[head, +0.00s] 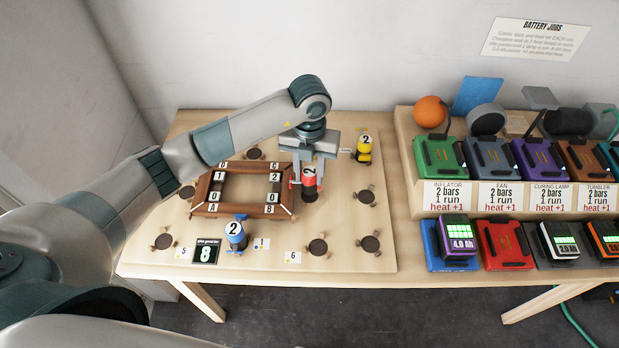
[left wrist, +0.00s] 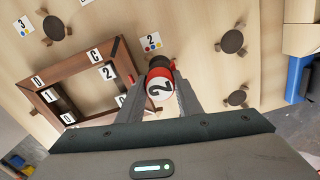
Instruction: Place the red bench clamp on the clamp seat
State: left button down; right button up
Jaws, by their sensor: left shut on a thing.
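The red bench clamp (head: 309,182), with a white top marked 2, is between the fingers of my left gripper (head: 308,172), which is shut on it. It stands by the right side of the wooden frame (head: 232,211). In the left wrist view the clamp (left wrist: 160,88) sits between both fingers, with a dark round part just beyond it; whether it touches the bench is unclear. Round dark seats (head: 367,196) lie around the frame, one to the right of the clamp and another (head: 318,246) in front. My right gripper is out of view.
A yellow clamp (head: 363,150) stands at the back right and a blue clamp (head: 235,235) at the front of the frame. A small counter display (head: 206,252) lies front left. A rack with coloured battery docks (head: 440,158) stands to the right.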

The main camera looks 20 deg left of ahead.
aim_at(310, 181)
pick_arm(q)
notch_tip(310, 181, down, 2)
jog(key=shift+f+p, duration=0.25)
jog(key=shift+p, duration=0.3)
jog(key=shift+f, duration=0.15)
jog(key=shift+f, duration=0.15)
jog(key=c, duration=1.5)
grip_release()
jog(key=shift+c, duration=0.2)
jog(key=shift+r+b, duration=0.4)
jog(key=shift+r, duration=0.3)
notch_tip(310, 181, up, 10)
jog(key=b, duration=0.3)
jog(key=shift+f, duration=0.2)
jog(key=shift+r, duration=0.7)
